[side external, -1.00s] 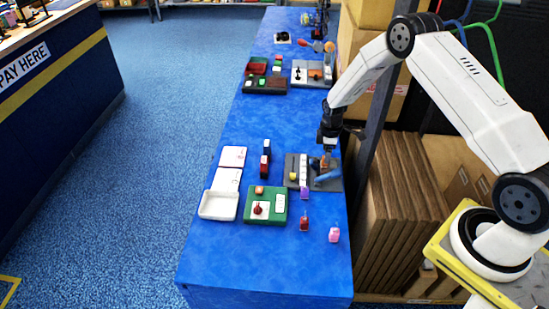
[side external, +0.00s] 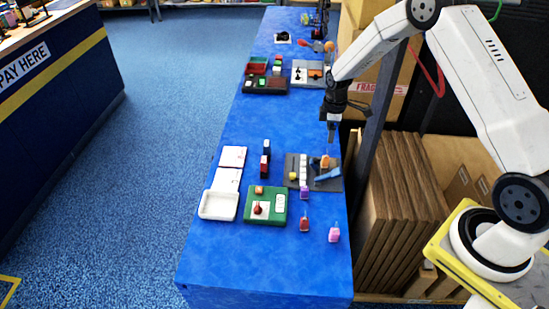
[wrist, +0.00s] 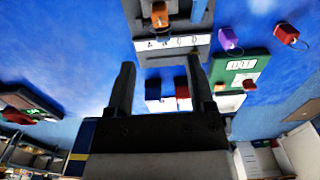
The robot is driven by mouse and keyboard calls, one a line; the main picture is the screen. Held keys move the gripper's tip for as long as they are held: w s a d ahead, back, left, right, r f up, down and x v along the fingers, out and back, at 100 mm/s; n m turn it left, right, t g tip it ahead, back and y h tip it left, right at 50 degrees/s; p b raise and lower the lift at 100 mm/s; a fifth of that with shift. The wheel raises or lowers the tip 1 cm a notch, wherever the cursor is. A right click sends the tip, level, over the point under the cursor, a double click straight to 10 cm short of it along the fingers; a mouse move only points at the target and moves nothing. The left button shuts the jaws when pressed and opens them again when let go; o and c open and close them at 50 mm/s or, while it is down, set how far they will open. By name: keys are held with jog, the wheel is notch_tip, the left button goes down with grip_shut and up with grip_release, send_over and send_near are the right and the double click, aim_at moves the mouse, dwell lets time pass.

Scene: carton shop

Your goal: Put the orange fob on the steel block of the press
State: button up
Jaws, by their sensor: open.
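The orange fob (side external: 325,161) stands on the grey press (side external: 291,171), beside its blue lever (side external: 328,174). In the wrist view the orange fob (wrist: 159,14) sits at the top edge, apparently on a small grey block of the press (wrist: 172,50); the fob hides most of that block. My gripper (side external: 331,142) hangs just above the fob, apart from it. In the wrist view my gripper (wrist: 161,66) has its two fingers wide apart with nothing between them.
A purple fob (side external: 304,193), a red fob (side external: 304,224) and a pink fob (side external: 333,235) lie in front of the press. A green box (side external: 252,215) and white tray (side external: 217,206) are to the left. Dark and red blocks (side external: 265,165) stand left of the press.

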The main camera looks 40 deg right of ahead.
dwell(0.4)
jog(key=s+a+r+m+t, duration=0.1)
jog(key=s+a+r+m, duration=0.3)
jog(key=s, duration=0.6)
jog(key=s+a+r+m+t, duration=0.1)
jog(key=s+a+r+m, duration=0.4)
jog(key=s+a+r, duration=0.4)
jog(key=shift+s+a+r+t, duration=0.3)
jog(key=shift+s+a, duration=0.2)
jog(key=shift+a, duration=0.2)
